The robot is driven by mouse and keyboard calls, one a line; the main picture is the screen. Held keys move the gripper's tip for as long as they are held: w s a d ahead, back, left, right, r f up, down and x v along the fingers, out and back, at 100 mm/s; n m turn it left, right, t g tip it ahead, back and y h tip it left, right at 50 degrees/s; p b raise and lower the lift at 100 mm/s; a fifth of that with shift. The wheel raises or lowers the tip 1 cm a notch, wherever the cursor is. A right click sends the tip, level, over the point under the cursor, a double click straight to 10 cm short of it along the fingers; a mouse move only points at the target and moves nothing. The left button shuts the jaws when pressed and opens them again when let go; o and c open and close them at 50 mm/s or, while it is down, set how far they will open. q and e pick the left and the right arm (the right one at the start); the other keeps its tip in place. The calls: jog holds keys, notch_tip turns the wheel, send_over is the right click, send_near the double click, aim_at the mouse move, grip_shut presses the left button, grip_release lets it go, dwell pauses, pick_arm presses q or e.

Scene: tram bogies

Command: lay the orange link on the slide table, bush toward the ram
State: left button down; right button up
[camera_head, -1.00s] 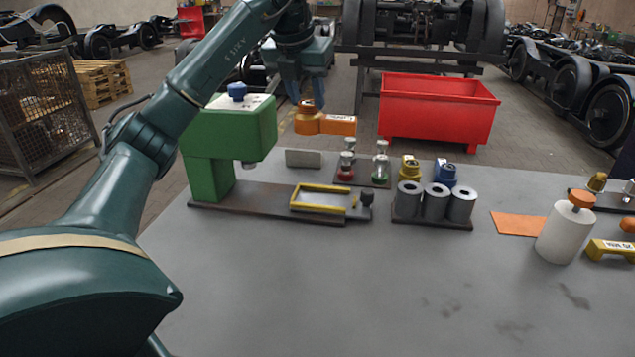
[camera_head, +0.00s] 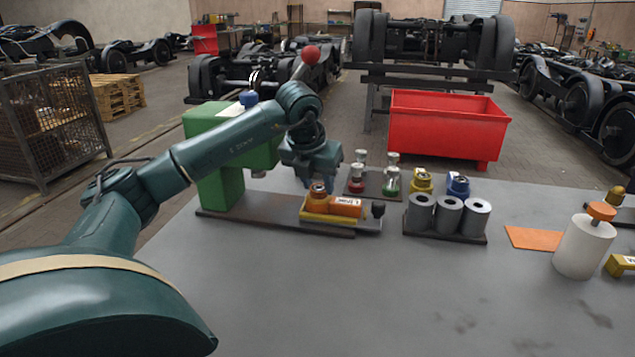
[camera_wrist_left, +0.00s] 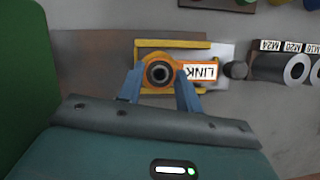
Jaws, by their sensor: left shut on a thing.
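The orange link (camera_head: 346,206) is at the slide table (camera_head: 369,224), inside or just over its yellow frame. I cannot tell whether it rests on the plate. In the left wrist view the link (camera_wrist_left: 178,76) lies lengthwise along the frame. Its round bush end (camera_wrist_left: 160,72) faces the green press, and its white "LINK" label (camera_wrist_left: 201,73) faces away. My left gripper (camera_head: 318,187) is shut on the bush end from above, with one finger on each side (camera_wrist_left: 160,90). The green press (camera_head: 222,160) holds the ram (camera_head: 258,173), left of the link. My right gripper is not in view.
A dark knob (camera_head: 377,209) stands at the slide's right end. Grey rollers (camera_head: 448,216) on a rack, yellow and blue parts, and small bottles (camera_head: 391,180) stand to the right. A white cylinder (camera_head: 584,245) is farther right. The front of the table is clear.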

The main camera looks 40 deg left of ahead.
pick_arm(q)
jog(key=c, duration=0.9)
grip_release()
jog(key=shift+c, duration=0.2)
jog(key=shift+r, duration=0.1)
jog(key=v, duration=1.2)
jog(key=shift+p, duration=0.35)
jog(key=shift+s, duration=0.1)
